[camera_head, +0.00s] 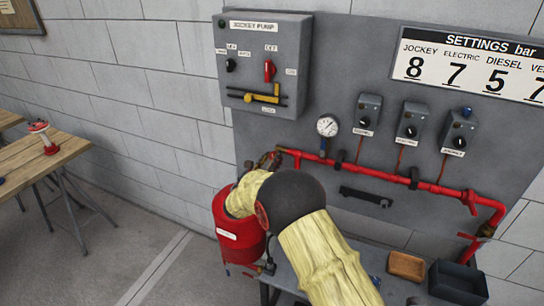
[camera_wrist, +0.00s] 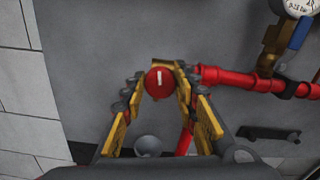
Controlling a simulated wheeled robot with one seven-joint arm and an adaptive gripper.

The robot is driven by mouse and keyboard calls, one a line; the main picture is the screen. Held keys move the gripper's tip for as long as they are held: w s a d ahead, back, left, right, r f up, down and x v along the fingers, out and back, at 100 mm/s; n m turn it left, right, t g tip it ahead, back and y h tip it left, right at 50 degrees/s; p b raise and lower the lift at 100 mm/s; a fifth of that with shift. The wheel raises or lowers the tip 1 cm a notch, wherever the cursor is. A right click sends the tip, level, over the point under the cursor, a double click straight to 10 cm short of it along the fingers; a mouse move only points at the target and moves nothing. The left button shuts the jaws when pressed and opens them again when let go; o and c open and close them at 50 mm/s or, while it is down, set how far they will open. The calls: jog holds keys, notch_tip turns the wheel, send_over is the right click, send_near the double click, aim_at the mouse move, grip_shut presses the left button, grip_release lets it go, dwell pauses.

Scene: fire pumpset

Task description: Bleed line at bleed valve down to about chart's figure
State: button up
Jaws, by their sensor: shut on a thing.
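My gripper (camera_wrist: 162,72) is shut on a round red knob with a white mark (camera_wrist: 159,83), which sits at the left end of the red pipe (camera_wrist: 232,78). The knob appears to be the bleed valve's; I see no readable label on it. In the head view my arm mostly hides the gripper (camera_head: 268,160) and the knob. The pressure gauge (camera_head: 327,126) stands on the red pipe, right of the gripper; its needle is too small to read. The settings chart (camera_head: 478,64) reads jockey 8, electric 7, diesel 5; its right side is cut off.
The jockey pump box (camera_head: 262,65) is above. A bench (camera_head: 283,275) with trays stands below.

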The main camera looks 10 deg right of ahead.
jog(key=n+p, duration=0.3)
jog(key=n, duration=0.1)
jog(key=shift+a+n+p, duration=0.1)
jog(key=shift+n+p, duration=0.2)
jog(key=shift+p, duration=0.05)
dwell(0.4)
jog(key=o, duration=1.1)
jog(key=shift+o, duration=0.2)
jog(key=v, duration=1.2)
